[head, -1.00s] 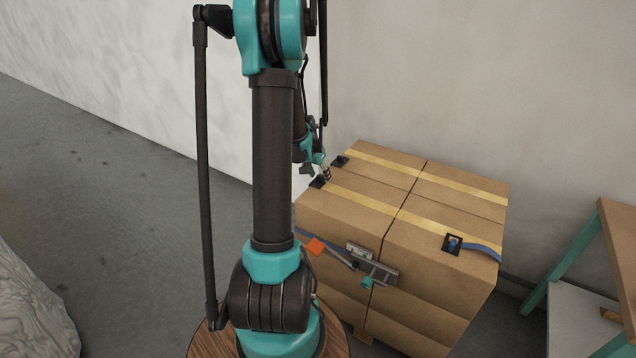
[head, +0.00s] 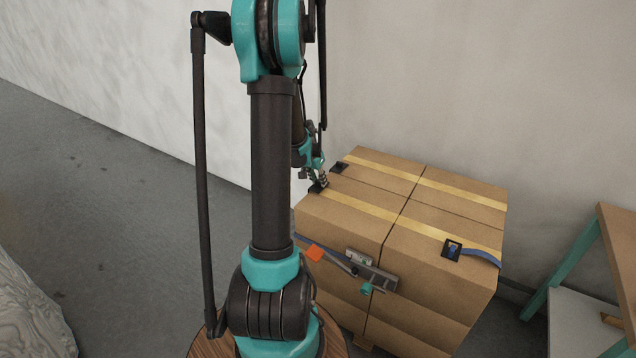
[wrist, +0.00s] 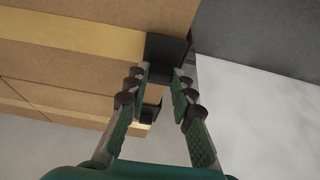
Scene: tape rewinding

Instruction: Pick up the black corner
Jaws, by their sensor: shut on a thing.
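Black corners sit on the left edge of the stacked cardboard boxes (head: 350,228). The nearer black corner (head: 317,187) is at the end of a yellow strap (head: 360,205); it also shows in the wrist view (wrist: 166,50). My gripper (head: 320,178) is at this corner, and in the wrist view its fingertips (wrist: 165,68) are shut on it. The corner still lies against the box edge. A second black corner (head: 339,167) sits farther back; it shows between my fingers in the wrist view (wrist: 150,112), apart from them.
A metal tensioner (head: 371,270) and an orange tag (head: 314,253) are on the front side. A wall stands behind. A table (head: 617,230) stands at the right.

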